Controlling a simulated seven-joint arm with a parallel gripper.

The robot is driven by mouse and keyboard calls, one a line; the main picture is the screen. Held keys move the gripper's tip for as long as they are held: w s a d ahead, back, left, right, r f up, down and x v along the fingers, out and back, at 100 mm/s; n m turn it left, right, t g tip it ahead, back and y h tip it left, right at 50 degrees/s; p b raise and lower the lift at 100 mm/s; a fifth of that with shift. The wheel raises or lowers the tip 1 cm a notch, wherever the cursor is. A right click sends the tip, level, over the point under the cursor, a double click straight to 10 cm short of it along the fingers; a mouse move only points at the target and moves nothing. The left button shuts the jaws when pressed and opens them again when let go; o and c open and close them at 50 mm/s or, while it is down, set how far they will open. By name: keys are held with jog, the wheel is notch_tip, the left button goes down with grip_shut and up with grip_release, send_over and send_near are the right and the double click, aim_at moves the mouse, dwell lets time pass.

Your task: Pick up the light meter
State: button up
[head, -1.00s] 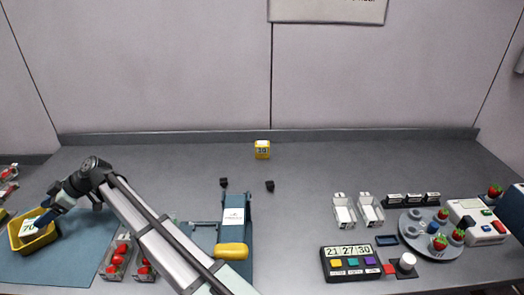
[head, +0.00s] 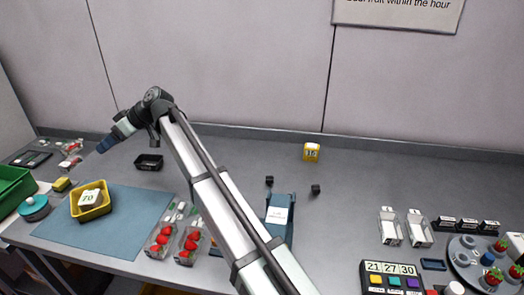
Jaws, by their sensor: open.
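I cannot tell for sure which thing is the light meter. A small yellow block (head: 61,184) lies at the left, near a teal round thing with a white top (head: 34,207). A yellow box with a number on its face (head: 311,152) stands alone near the back wall. A white-topped knob (head: 455,288) shows at the bottom right, partly cut off. My gripper (head: 104,146) is open, with blue fingers pointing down-left, and appears empty. It is raised behind the yellow tray (head: 101,209), apart from all these things.
The tray holds a white block marked 70 and sits on a blue mat (head: 142,223). Strawberry punnets (head: 160,237) stand beside my arm. A green crate (head: 12,190) is at far left, a black tray (head: 149,161) behind the mat. A numbered display (head: 391,276) is at right.

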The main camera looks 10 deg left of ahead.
jog(key=w+d+f+m+t+h, duration=0.1)
jog(key=w+d+m+t+h, duration=0.1)
jog(key=w+d+m, duration=1)
jog(key=m+t+h, duration=0.2)
jog(key=m+h, duration=0.6)
jog(key=m, duration=1.8)
send_over(312, 145)
notch_tip(312, 145, down, 3)
notch_tip(312, 145, down, 14)
jog(key=shift+f, duration=0.1)
jog(key=c, duration=1.1)
jog(key=shift+c, duration=0.2)
